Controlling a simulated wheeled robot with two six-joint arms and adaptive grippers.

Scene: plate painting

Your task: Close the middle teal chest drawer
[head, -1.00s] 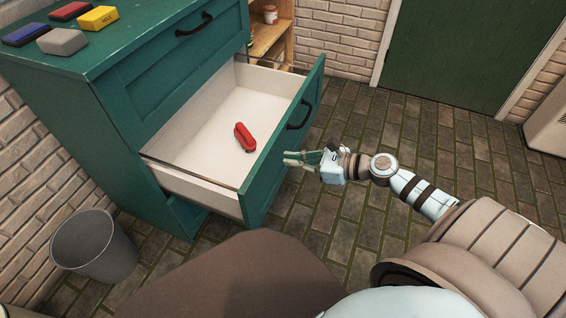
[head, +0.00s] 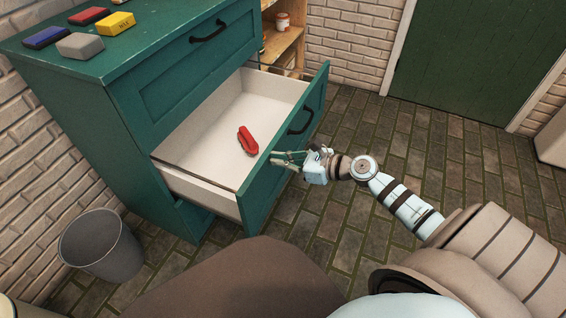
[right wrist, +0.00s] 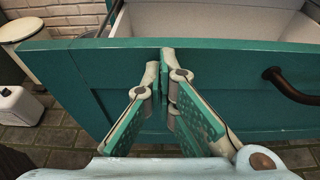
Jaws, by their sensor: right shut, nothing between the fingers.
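The middle teal drawer (head: 288,133) is pulled well out of the teal chest (head: 95,115). Its dark handle (head: 301,121) is on the front panel, and a red object (head: 247,140) lies inside on the pale floor. My right gripper (head: 275,158) is at the outer face of the drawer front, left of the handle in the right wrist view (right wrist: 292,86). Its fingers (right wrist: 166,65) are together and empty, with the tips at the upper part of the panel. I cannot tell whether they touch it. My left gripper is not in view.
A grey bin (head: 100,246) stands on the floor left of the chest. Colored blocks (head: 80,46) lie on the chest top. A wooden shelf (head: 284,45) stands behind the drawer. The brick floor right of my gripper is clear.

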